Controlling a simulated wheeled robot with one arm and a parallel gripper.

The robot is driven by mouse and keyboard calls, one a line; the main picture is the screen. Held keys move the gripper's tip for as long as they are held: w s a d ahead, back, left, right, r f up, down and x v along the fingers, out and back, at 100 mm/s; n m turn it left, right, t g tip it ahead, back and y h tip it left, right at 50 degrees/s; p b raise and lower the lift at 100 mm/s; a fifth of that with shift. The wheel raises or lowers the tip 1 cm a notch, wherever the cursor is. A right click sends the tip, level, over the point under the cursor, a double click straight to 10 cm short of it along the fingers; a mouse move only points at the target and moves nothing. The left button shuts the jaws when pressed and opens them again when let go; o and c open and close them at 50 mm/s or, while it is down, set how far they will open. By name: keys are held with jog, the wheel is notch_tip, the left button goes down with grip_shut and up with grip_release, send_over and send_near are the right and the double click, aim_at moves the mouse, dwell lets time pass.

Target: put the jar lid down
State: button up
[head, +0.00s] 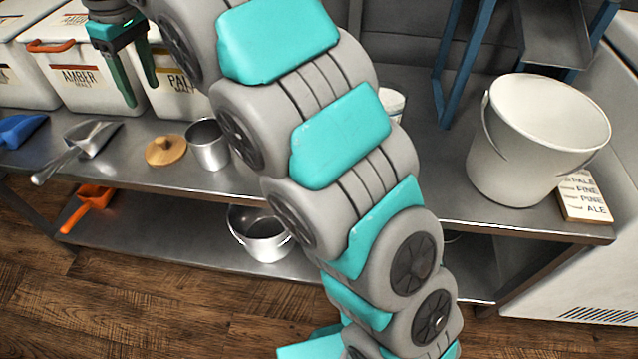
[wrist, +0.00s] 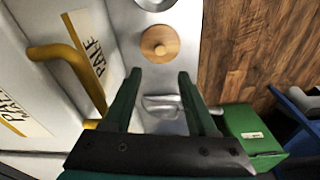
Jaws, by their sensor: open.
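The jar lid (head: 165,150), a round wooden disc with a small knob, lies flat on the steel worktop, just left of an open metal jar (head: 207,145). The lid also shows in the wrist view (wrist: 160,44), beyond my fingertips and apart from them. My gripper (head: 141,97) is open and empty, above the worktop at the upper left of the head view. Its two green fingers show spread in the wrist view (wrist: 158,75). Nothing is between them.
A metal scoop (head: 93,139) and a blue scoop (head: 18,130) lie left of the lid. White malt bins (head: 85,90) stand behind. A white bucket (head: 530,140) stands at the right. An orange scoop (head: 88,205) and steel pot (head: 260,238) are on the lower shelf.

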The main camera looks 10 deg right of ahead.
jog(key=s+d+f+m, duration=0.2)
jog(key=s+d, duration=0.4)
jog(key=d, duration=0.3)
jog(key=s+d+f+m+g, duration=0.1)
jog(key=s+d+f+m, duration=0.2)
jog(key=s+d, duration=0.4)
jog(key=s+d+f+m+h, duration=0.1)
jog(key=s+d+f+m, duration=0.2)
jog(key=s+d, duration=0.3)
jog(key=shift+s+d+f+g, duration=0.1)
jog(key=shift+s+d+f, duration=0.05)
jog(key=shift+d, duration=0.65)
jog(key=shift+s+d+f+g, duration=0.1)
jog(key=shift+d, duration=0.7)
jog(key=shift+s+d+f+g, duration=0.1)
jog(key=shift+s+d+f, duration=0.05)
jog(key=shift+d, duration=0.65)
jog(key=s+d+f+m, duration=0.1)
jog(key=s+f, duration=0.1)
jog(key=s, duration=0.2)
jog(key=s+d+f+m, duration=0.1)
jog(key=s+d+f, duration=0.1)
jog(key=s, duration=0.3)
jog(key=s+d+f+m+g, duration=0.1)
jog(key=s+f, duration=0.2)
jog(key=s, duration=0.1)
jog(key=shift+s+d+f, duration=0.3)
jog(key=shift+s+d, duration=0.1)
notch_tip(320, 180, up, 2)
jog(key=shift+p, duration=1)
